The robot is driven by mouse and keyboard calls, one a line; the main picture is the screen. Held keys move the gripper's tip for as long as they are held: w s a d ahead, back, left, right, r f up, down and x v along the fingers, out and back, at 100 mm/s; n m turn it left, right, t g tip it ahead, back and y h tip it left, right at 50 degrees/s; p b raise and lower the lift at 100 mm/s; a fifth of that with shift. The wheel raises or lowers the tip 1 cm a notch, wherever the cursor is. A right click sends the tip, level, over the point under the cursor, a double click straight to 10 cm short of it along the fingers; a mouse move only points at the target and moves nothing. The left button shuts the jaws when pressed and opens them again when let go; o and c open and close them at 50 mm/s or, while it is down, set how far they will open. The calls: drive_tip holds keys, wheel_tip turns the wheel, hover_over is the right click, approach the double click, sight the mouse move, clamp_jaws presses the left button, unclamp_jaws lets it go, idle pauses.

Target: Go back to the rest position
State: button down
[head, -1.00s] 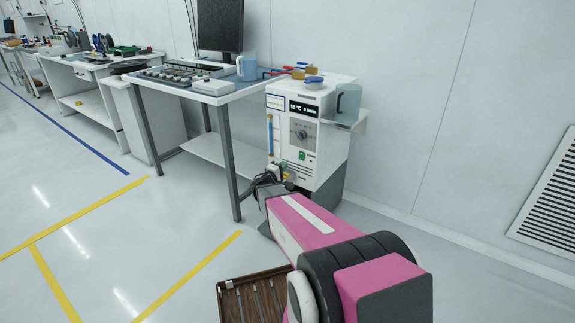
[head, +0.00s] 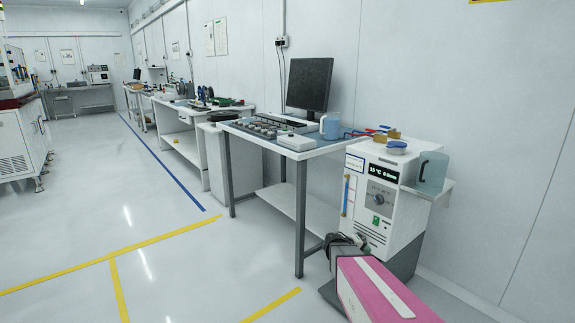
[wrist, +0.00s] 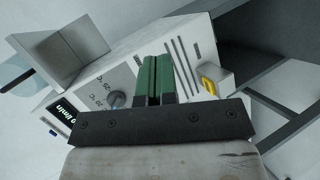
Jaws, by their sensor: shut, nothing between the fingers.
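My pink arm reaches in from the lower right of the head view. My gripper (wrist: 154,78) shows in the wrist view, its two green fingers together with nothing between them. It points at the front of the white chiller unit (head: 388,190), which also fills much of the wrist view (wrist: 135,65). The gap between the fingertips and the panel is hard to judge. In the head view the fingers are mostly hidden behind the dark wrist parts, low in front of the unit.
A blue jug (head: 432,172) stands on the chiller's side shelf. Valves with red and blue handles (head: 385,138) are on its top. A workbench (head: 305,151) with a monitor (head: 309,84) stands to the left. The floor (head: 190,275) with yellow lines is clear.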

drive_tip(key=s+a+m+g+y, duration=0.2)
drive_tip(key=s+a+g+y, duration=0.2)
drive_tip(key=s+a+y, duration=0.8)
drive_tip(key=s+a, duration=0.2)
drive_tip(key=s, duration=0.2)
drive_tip(key=shift+a, duration=0.15)
